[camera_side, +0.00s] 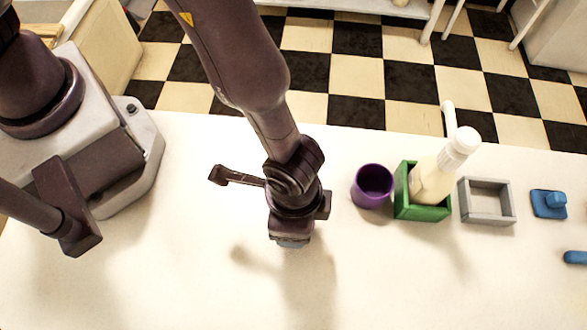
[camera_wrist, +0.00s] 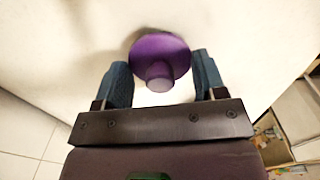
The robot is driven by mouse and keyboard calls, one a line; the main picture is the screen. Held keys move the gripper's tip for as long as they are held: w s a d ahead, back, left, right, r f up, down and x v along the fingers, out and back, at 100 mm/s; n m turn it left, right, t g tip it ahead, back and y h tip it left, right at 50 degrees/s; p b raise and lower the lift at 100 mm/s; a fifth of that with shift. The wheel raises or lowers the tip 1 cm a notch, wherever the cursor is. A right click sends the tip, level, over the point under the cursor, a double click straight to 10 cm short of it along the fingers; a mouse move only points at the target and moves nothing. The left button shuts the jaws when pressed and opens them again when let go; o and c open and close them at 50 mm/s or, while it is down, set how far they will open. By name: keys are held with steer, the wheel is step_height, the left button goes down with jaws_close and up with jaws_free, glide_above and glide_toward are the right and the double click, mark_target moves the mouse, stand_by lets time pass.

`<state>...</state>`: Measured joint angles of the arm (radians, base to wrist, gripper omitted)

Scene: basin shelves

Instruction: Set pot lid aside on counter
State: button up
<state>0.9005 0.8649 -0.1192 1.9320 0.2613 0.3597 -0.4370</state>
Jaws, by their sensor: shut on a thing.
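The purple pot lid (camera_wrist: 150,48), a round disc with a knob (camera_wrist: 160,80), shows in the wrist view between my two blue-grey fingers. My gripper (camera_wrist: 163,82) is shut on the lid; the exact contact is hard to see. In the side view my gripper (camera_side: 290,243) points down over the white counter (camera_side: 180,290), left of the purple pot (camera_side: 373,186). The pot stands upright with its top open. The lid is hidden by my gripper and arm in the side view.
Right of the pot are a green box (camera_side: 421,207) holding a cream pump bottle (camera_side: 433,180), a grey square frame (camera_side: 487,201), and a blue block with a knob (camera_side: 549,203). Another blue item (camera_side: 575,257) lies at the right edge. The counter's front and left middle are clear.

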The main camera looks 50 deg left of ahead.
steer(key=shift+f, duration=0.5)
steer(key=o, duration=1)
steer(key=shift+r, duration=0.1)
step_height(320, 180, up, 13)
steer(key=a+r+n+t, duration=0.2)
steer(key=a+r+n, duration=0.1)
steer(key=a+r, duration=0.4)
steer(key=a+r+n+t, duration=0.1)
steer(key=a+r+n, duration=0.2)
steer(key=a+r, duration=0.4)
steer(key=a+r+n+t, duration=0.2)
steer(key=a+r, duration=0.4)
steer(key=a, duration=1.1)
steer(key=shift+s+a+r+n+t, duration=0.3)
steer(key=shift+r+n, duration=0.1)
steer(key=shift+n, duration=0.1)
